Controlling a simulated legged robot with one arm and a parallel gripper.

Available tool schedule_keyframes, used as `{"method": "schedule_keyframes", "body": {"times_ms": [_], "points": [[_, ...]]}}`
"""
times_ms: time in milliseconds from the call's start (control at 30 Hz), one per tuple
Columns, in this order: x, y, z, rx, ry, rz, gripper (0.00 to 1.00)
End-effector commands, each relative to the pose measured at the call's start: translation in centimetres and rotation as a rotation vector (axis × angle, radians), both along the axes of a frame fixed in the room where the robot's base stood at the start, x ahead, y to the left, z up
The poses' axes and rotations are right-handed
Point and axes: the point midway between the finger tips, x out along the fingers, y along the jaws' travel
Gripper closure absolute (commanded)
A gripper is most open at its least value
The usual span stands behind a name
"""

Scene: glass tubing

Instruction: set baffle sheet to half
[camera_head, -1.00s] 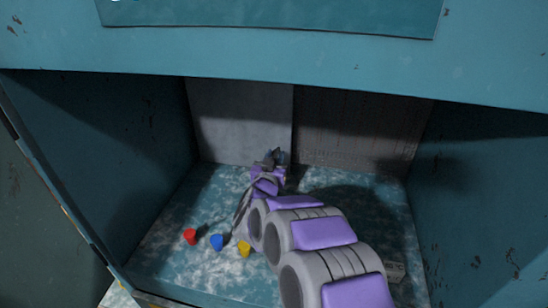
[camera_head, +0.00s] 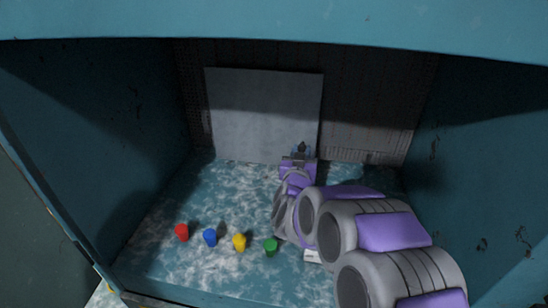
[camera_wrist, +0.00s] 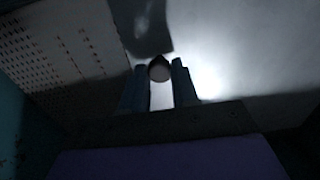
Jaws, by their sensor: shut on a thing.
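The baffle sheet (camera_head: 258,115) is a flat pale grey panel standing upright against the back wall of the box. A strip of dark perforated wall shows to its left and a wider stretch to its right. My gripper (camera_head: 302,152) is at the sheet's lower right part, in front of it. In the wrist view my gripper (camera_wrist: 160,88) has its two dark fingers shut on a small pale piece with a dark rounded top (camera_wrist: 160,72), which looks like a handle on the sheet. How it joins the sheet is hidden. The sheet's surface (camera_wrist: 255,50) fills the right there.
Red (camera_head: 182,232), blue (camera_head: 210,237), yellow (camera_head: 239,242) and green (camera_head: 271,246) pieces stand in a row on the mottled floor, left of my arm. The perforated back wall (camera_head: 365,110) is bare at right.

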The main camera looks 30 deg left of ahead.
Motion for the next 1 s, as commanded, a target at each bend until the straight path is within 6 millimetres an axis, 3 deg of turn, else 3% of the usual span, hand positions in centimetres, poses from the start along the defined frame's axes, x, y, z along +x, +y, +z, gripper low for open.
{"method": "schedule_keyframes", "body": {"times_ms": [33, 100, 300, 867, 900, 1000], "points": [[0.6, -1.7, -0.4, 0.002, -0.002, -0.007, 1.0], [1.0, -3.1, -0.3, 0.0, -0.004, -0.007, 1.0], [2.0, -6.0, -0.1, 0.0, -0.007, -0.006, 1.0], [2.6, -7.5, 0.1, -0.002, -0.005, -0.002, 1.0], [2.6, -7.5, 0.1, -0.001, -0.004, -0.002, 0.68], [2.6, -7.5, 0.1, -0.001, -0.003, -0.002, 0.59]]}}
